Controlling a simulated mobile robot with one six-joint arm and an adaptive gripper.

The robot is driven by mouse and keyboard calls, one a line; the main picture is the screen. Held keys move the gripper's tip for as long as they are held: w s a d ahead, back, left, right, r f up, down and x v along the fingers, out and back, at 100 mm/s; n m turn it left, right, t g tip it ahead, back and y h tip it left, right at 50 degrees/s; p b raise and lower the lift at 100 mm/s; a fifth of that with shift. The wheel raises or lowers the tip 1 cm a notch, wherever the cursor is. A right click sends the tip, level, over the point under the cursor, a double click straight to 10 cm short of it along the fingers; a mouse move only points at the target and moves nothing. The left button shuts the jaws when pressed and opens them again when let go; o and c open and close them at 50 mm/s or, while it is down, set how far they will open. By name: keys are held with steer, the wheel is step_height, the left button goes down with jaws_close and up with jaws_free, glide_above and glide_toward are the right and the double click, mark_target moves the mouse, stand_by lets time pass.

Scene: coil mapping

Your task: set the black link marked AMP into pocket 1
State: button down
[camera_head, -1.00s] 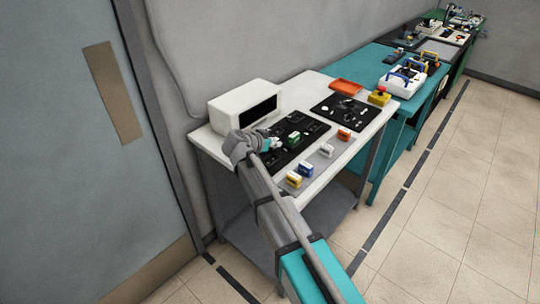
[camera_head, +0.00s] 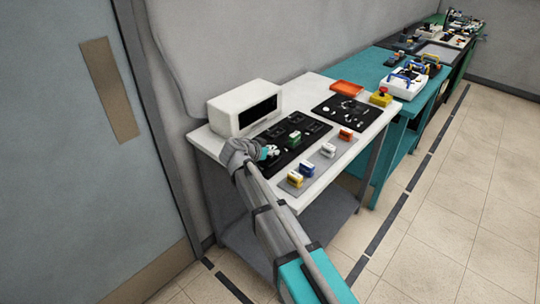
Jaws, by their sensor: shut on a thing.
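My gripper (camera_head: 270,152) is at the near left end of the black board (camera_head: 282,155) on the white table, low over it or touching it; I cannot tell which. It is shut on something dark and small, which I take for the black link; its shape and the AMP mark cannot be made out. No other black link stands out on the table. The board has several dark square pockets; their numbers are too small to read, so I cannot tell which is pocket 1. A green-and-white link (camera_head: 294,139) sits on the board, right of my gripper.
On a grey strip (camera_head: 316,160) along the front stand a yellow link (camera_head: 295,180), a blue one (camera_head: 307,168), a white one (camera_head: 328,150) and an orange one (camera_head: 346,134). A white box (camera_head: 240,112) stands behind the board. A second black panel (camera_head: 345,108) and orange tray (camera_head: 347,88) lie right.

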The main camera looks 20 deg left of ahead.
steer(key=shift+f, duration=0.15)
steer(key=shift+f+b, duration=0.3)
steer(key=shift+c, duration=2.3)
jaws_free()
steer(key=shift+r, duration=0.25)
steer(key=shift+r+p, duration=0.2)
steer(key=shift+p, duration=0.25)
steer(key=p+v, duration=0.5)
steer(key=v, duration=0.7)
steer(key=shift+f, duration=0.15)
steer(key=shift+s, duration=0.2)
